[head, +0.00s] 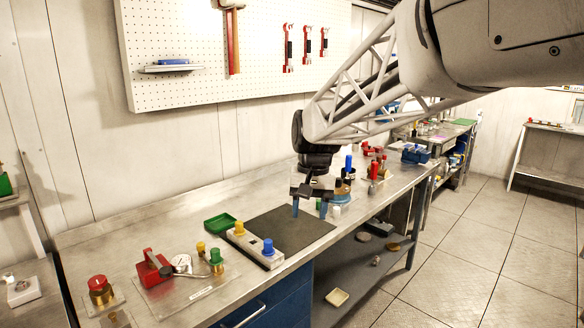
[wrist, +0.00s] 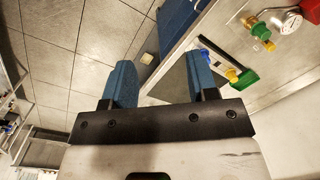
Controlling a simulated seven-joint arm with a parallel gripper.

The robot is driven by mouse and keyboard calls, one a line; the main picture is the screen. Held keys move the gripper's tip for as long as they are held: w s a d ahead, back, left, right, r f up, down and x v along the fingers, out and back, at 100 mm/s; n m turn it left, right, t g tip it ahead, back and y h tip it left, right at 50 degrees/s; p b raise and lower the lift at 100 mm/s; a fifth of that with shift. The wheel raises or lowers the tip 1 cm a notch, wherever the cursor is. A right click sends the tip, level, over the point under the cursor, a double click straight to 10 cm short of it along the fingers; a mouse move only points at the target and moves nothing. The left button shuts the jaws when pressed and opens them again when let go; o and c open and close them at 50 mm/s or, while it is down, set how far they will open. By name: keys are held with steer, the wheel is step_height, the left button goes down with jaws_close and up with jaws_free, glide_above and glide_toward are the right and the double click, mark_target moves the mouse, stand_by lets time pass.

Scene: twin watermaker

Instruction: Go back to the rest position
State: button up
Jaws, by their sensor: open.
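My gripper (head: 309,208) hangs over the steel workbench (head: 190,222), near the right end of a dark mat (head: 290,233), with its blue fingers pointing down. The fingers are apart with nothing visible between them; the wrist view shows the same spread blue fingers (wrist: 160,78). I cannot tell how high the fingertips are above the mat. In the head view a white piece and a blue-topped part stand close beside and behind the gripper, partly hidden by it.
A grey block (head: 255,247) with yellow and blue knobs and a green tray (head: 220,222) lie left of the mat. A red valve assembly (head: 150,268) with a gauge is further left. Several small coloured parts stand behind the gripper. A pegboard (head: 260,50) hangs on the wall.

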steer(key=s+d+f+t, duration=0.1)
steer(key=s+d, duration=0.3)
steer(key=s, duration=0.6)
steer(key=s+d+f+t, duration=0.1)
steer(key=s+d+f, duration=0.2)
steer(key=s, duration=0.6)
steer(key=s+d+f+t, duration=0.1)
steer(key=s+d+f, duration=0.2)
steer(key=s+d, duration=0.4)
steer(key=s, duration=0.3)
steer(key=shift+s+d+h, duration=0.25)
steer(key=shift+s+h, duration=0.1)
steer(key=shift+h, duration=0.05)
